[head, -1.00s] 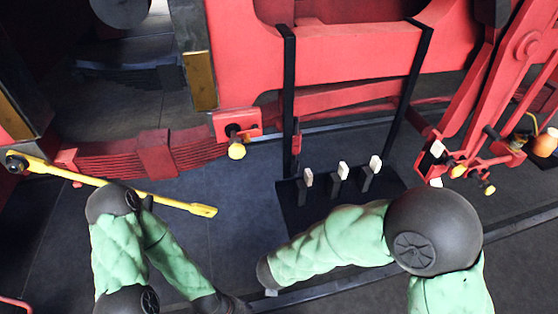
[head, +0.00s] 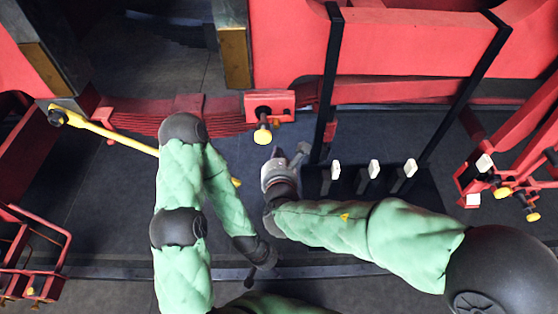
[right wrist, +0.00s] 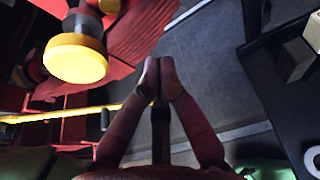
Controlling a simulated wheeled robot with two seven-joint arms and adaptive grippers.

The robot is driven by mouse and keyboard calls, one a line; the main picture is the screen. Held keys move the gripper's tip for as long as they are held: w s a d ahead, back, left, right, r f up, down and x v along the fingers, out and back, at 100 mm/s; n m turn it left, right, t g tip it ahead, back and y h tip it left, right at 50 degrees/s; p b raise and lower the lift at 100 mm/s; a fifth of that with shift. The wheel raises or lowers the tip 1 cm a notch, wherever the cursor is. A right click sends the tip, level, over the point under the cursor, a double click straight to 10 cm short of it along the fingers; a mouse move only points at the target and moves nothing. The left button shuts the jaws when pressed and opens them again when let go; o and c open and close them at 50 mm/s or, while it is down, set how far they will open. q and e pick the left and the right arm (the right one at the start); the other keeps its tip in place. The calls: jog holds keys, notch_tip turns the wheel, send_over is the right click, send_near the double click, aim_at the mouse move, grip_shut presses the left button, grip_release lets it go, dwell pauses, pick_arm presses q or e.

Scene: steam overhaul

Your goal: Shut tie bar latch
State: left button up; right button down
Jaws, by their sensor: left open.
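A long yellow bar (head: 110,132) runs from a dark pivot at the left toward the lower right; my left arm crosses in front of it. It also shows in the right wrist view (right wrist: 75,113). A red bracket (head: 283,101) holds a yellow-ended pin (head: 263,135), large at upper left in the right wrist view (right wrist: 75,58). I cannot tell which part is the latch. My right gripper (head: 279,153) is below and just right of the pin; its fingertips meet with nothing between them (right wrist: 158,76). My left gripper (head: 250,280) is open, low in the middle, apart from the bar.
A black stand (head: 425,190) with several white-tipped levers is right of my right gripper, with black uprights (head: 333,75) behind. Red rods with yellow-ended pins (head: 502,192) are at the far right. A red frame (head: 40,245) is at lower left. Grey floor lies between.

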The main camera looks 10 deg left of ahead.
aim_at(279, 122)
jog(key=w+r, duration=0.1)
jog(key=w+r+p, duration=0.1)
jog(key=w, duration=0.1)
jog(key=shift+w+a+r, duration=0.25)
jog(key=shift+a+r, duration=0.1)
jog(key=shift+a, duration=0.05)
jog(key=shift+r+m+b, duration=0.5)
jog(key=shift+r+b, duration=0.1)
jog(key=shift+b, duration=0.55)
